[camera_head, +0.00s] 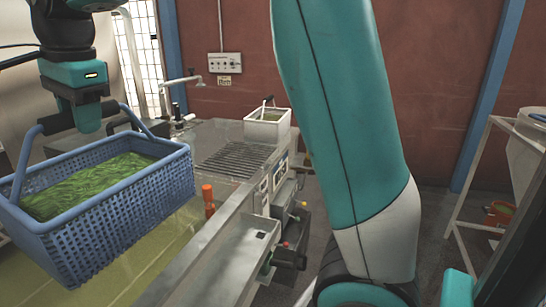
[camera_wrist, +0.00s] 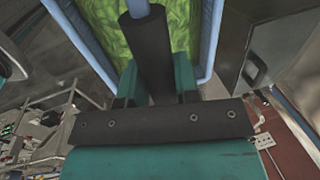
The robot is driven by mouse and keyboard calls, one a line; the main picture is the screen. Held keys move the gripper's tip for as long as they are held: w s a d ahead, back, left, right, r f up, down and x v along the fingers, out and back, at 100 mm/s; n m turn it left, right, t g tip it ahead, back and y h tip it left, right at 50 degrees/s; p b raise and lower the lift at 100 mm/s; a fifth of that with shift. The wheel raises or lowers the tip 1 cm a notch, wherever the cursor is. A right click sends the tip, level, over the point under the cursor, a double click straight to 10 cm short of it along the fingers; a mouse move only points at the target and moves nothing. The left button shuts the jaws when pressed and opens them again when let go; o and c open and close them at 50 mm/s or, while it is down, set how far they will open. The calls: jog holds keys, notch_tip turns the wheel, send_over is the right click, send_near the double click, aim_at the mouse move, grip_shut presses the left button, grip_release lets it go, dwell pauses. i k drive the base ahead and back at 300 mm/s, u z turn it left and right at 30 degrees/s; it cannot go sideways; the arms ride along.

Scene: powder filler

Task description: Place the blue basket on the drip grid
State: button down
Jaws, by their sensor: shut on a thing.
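The blue basket (camera_head: 105,215) hangs from my gripper (camera_head: 88,118) at the left of the head view, filled with green pieces. My gripper is shut on the dark grip of its handle. The basket looks about level and is held over a vat of yellowish liquid (camera_head: 178,245). In the wrist view the handle grip (camera_wrist: 150,60) lies between the fingers, with the basket's blue rim (camera_wrist: 210,45) below it. The drip grid (camera_head: 238,158), a dark slatted panel, lies on the counter to the right of the basket and farther back. Its slats look bare.
An orange-red fitting (camera_head: 208,196) stands at the vat's edge. A metal faucet (camera_head: 180,82) rises behind the counter. My teal arm link hides the middle right.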

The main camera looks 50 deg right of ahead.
aim_at(239, 156)
jog(key=z, duration=0.35)
jog(key=k, duration=0.4)
jog(key=z, duration=0.8)
jog(key=i, duration=0.5)
jog(key=z, duration=0.75)
jog(key=i, duration=1.25)
jog(key=u, duration=0.95)
jog(key=i, duration=0.4)
jog(key=u, duration=0.35)
